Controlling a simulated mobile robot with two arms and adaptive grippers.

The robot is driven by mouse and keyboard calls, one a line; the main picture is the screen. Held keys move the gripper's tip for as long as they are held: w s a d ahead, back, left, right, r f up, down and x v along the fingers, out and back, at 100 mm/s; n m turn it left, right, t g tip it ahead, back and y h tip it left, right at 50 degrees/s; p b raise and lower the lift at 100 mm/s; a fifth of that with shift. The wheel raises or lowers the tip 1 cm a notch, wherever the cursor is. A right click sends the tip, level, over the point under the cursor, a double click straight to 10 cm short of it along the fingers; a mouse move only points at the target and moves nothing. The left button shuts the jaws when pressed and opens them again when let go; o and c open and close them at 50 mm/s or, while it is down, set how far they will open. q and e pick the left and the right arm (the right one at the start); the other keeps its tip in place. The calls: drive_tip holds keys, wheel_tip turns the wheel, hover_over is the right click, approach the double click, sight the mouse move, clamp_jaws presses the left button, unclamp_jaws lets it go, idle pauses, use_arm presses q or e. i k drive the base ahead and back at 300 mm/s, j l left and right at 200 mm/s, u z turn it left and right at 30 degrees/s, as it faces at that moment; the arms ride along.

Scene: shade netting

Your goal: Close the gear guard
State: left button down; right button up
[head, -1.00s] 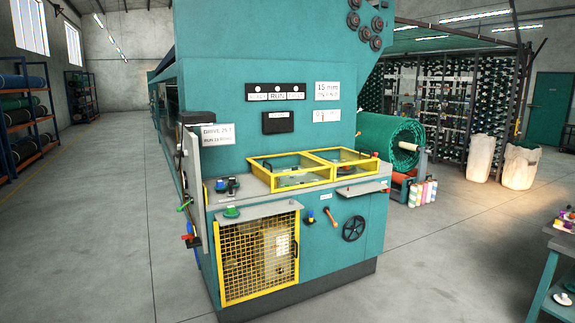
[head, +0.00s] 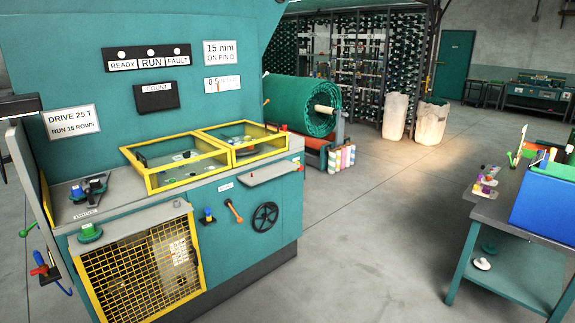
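The teal machine (head: 235,225) stands at the left. A yellow-framed mesh guard (head: 140,265) covers its lower front and looks flush with it; machinery shows behind the mesh. Two yellow-framed clear covers (head: 172,172) and (head: 240,143) lie over the top deck and look down. A grey upright panel (head: 28,172) with a yellow edge stands out at the machine's left side, seen nearly edge-on. No label shows which of these is the gear guard. Neither of my grippers is in view.
A crank wheel (head: 265,217), an orange-handled lever (head: 234,211) and a small shelf (head: 270,173) project from the front. At right stands a workbench (head: 490,212) with a blue bin (head: 545,205). Open concrete floor (head: 385,230) lies between. A green netting roll (head: 290,103) is behind.

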sight(135, 163)
drive_tip(key=i+l+u, duration=0.2)
drive_tip(key=i, duration=0.25)
drive_tip(key=i+u, duration=0.2)
drive_tip(key=i, duration=0.3)
drive_tip(key=i+l+u, duration=0.4)
drive_tip(key=i+l, duration=0.2)
drive_tip(key=i, duration=0.25)
